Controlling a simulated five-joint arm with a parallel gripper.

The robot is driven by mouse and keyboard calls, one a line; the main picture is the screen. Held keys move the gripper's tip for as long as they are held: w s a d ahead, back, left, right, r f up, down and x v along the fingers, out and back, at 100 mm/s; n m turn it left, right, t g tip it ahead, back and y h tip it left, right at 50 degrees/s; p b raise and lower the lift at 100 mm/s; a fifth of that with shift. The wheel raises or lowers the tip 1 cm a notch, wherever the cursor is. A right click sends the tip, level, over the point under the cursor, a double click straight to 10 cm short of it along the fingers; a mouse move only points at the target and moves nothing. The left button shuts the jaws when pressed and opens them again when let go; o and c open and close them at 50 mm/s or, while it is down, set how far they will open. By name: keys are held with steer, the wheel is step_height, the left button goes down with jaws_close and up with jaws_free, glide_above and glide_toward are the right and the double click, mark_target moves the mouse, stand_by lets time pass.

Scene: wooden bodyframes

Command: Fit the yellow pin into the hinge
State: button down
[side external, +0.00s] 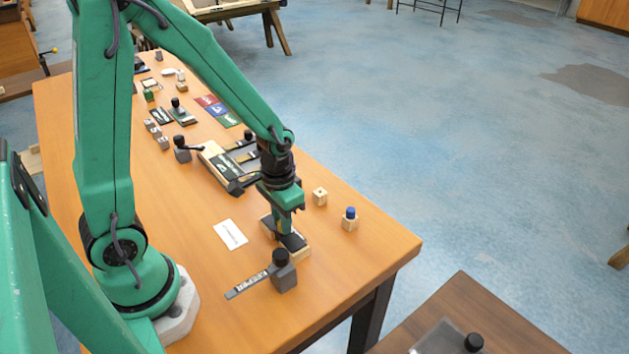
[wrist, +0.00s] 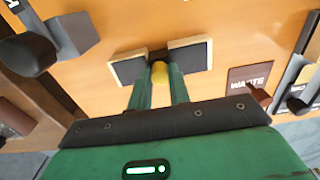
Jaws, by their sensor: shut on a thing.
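The yellow pin (wrist: 159,70) shows as a small rounded yellow end between my fingertips in the wrist view. My gripper (wrist: 158,82) is shut on it, with a green finger on each side. The hinge shows as two dark plates on pale wooden blocks, one left (wrist: 128,69) and one right (wrist: 189,57) of the fingertips. In the side view my gripper (side external: 288,232) points down over the hinge's dark plate and wooden block (side external: 297,250). The pin is hidden there. I cannot tell whether the pin is in the hinge or just above it.
A grey clamp block with a dark knob (side external: 283,275) stands close in front of the hinge. A white card (side external: 230,234) lies left. A small wooden block (side external: 320,197) and a blue-topped one (side external: 349,218) stand right. The wooden table (side external: 360,262) is bare near its right corner.

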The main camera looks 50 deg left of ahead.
steer(key=c, duration=1.2)
jaws_free()
steer(key=shift+f, duration=0.1)
steer(key=shift+c, duration=0.2)
steer(key=shift+r, duration=3.95)
steer(key=s+r+t, duration=0.5)
steer(key=s+r, duration=0.2)
steer(key=r, duration=0.6)
steer(key=shift+s+t, duration=0.3)
